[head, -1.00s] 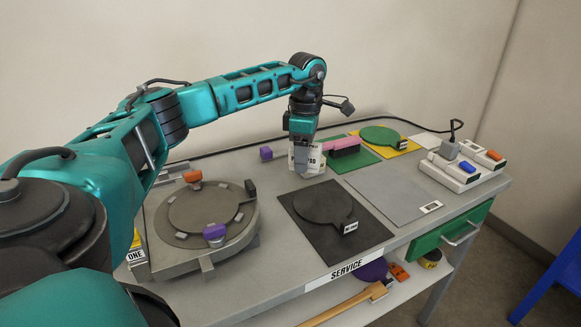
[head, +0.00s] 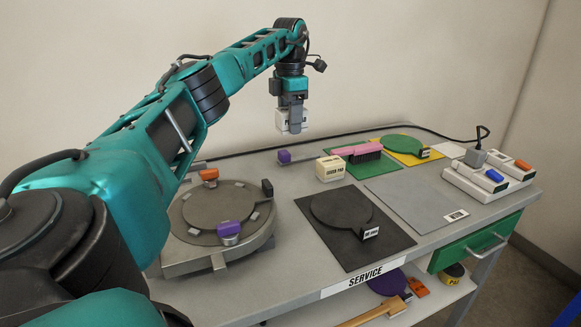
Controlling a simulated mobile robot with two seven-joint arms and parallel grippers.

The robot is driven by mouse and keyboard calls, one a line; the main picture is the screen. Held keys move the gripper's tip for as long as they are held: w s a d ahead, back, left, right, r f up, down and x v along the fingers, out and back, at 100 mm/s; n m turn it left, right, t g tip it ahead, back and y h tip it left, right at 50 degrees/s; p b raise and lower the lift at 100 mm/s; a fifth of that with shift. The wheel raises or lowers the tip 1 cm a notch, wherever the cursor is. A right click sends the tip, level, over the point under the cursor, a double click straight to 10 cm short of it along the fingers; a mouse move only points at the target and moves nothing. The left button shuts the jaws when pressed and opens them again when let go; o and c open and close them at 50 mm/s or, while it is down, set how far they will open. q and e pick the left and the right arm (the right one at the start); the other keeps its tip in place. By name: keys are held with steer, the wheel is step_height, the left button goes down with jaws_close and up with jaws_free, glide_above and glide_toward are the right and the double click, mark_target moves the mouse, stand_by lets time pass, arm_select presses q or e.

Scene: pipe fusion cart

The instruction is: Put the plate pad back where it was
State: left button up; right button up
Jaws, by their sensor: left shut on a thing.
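My left gripper (head: 291,104) is shut on a small white block (head: 283,123) and holds it in the air above the back of the cart top. The held block looks like the plate pad, but its face is too small to read. A cream block labelled "LEVER PAD" (head: 330,168) stands on the table, to the right of and below the gripper in the head view. My right gripper is not in view.
A round grey fixture (head: 180,265) with orange and purple knobs is at the left. A black mat (head: 385,236) with a dark disc lies in the middle.

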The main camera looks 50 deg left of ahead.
mark_target(290, 187)
arm_select(q)
step_height(290, 187, down, 16)
steer(key=shift+f+b, duration=0.1)
steer(key=shift+b, duration=0.9)
steer(key=shift+f, duration=0.15)
steer(key=o, duration=0.9)
steer(key=shift+o, duration=0.2)
step_height(290, 187, up, 12)
steer(key=shift+r+p, duration=0.15)
steer(key=shift+p, duration=0.65)
